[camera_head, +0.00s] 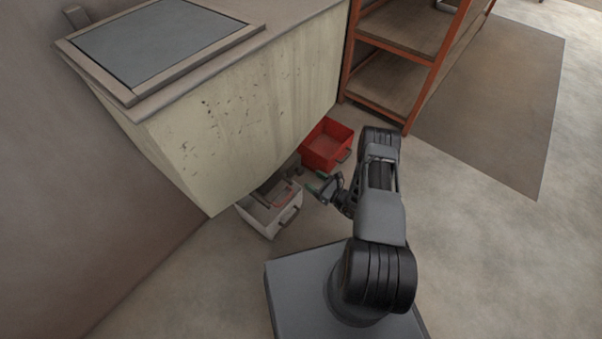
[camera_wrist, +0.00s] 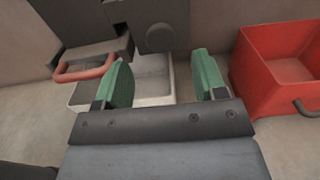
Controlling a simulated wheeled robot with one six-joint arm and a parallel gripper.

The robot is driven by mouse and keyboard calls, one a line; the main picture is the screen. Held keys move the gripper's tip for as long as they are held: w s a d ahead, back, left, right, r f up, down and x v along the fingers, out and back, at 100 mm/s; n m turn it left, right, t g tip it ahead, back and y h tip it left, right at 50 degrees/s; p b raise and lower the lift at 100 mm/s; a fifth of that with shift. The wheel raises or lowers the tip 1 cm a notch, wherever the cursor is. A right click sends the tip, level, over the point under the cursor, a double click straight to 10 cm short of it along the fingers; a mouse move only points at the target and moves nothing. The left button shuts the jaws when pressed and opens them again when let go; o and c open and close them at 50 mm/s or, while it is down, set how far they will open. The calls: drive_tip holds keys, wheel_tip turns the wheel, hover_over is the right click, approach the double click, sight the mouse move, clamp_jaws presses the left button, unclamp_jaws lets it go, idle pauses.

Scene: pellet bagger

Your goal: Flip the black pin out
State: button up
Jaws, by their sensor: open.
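My gripper (camera_head: 324,188) is open and empty, low beside the machine's underside in the head view. In the wrist view its two green fingers (camera_wrist: 164,80) stand apart. Beyond them is a dark assembly (camera_wrist: 95,38) with a red-orange loop handle (camera_wrist: 85,70) at its lower left. A round dark boss (camera_wrist: 160,38) sits on the dark panel, roughly in line with the gap between the fingers. A small dark part (camera_wrist: 121,29) projects left of the boss. I cannot tell for certain which dark part is the black pin. The fingers appear apart from the assembly.
A whitish bin (camera_head: 268,215), also in the wrist view (camera_wrist: 152,76), stands under the machine. A red bin (camera_head: 326,145), right in the wrist view (camera_wrist: 275,68), stands nearby. The pale machine body (camera_head: 240,110) overhangs. An orange shelf rack (camera_head: 405,45) stands behind. Floor at right is clear.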

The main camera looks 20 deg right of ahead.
sight(302, 172)
drive_tip(key=shift+b+x, duration=0.75)
drive_tip(key=shift+x, duration=2.85)
